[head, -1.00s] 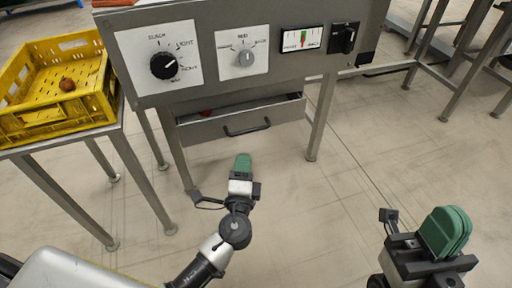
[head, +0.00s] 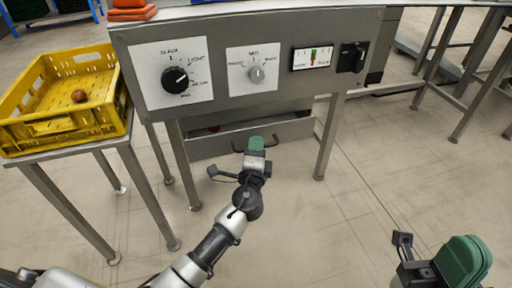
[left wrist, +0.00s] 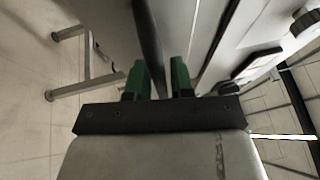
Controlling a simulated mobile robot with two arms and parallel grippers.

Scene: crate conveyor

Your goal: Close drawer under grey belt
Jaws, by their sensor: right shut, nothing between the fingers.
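The drawer (head: 207,147) under the grey machine is pulled partly open, and a bit of something red shows inside. Its dark handle (head: 236,148) is on the front panel, partly covered by my left gripper (head: 256,143). The left gripper's green fingers are at the handle in the head view. In the left wrist view the two fingers (left wrist: 159,82) stand apart, with the dark handle bar (left wrist: 148,35) running into the gap between them; contact cannot be told. My right gripper (head: 464,262) is shut and empty at the lower right, well away from the drawer.
The machine's control panel (head: 215,105) with knobs and a gauge is above the drawer. A yellow crate (head: 62,130) with a round brown item stands on a side table at left. Metal legs flank the drawer. The floor in front is clear.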

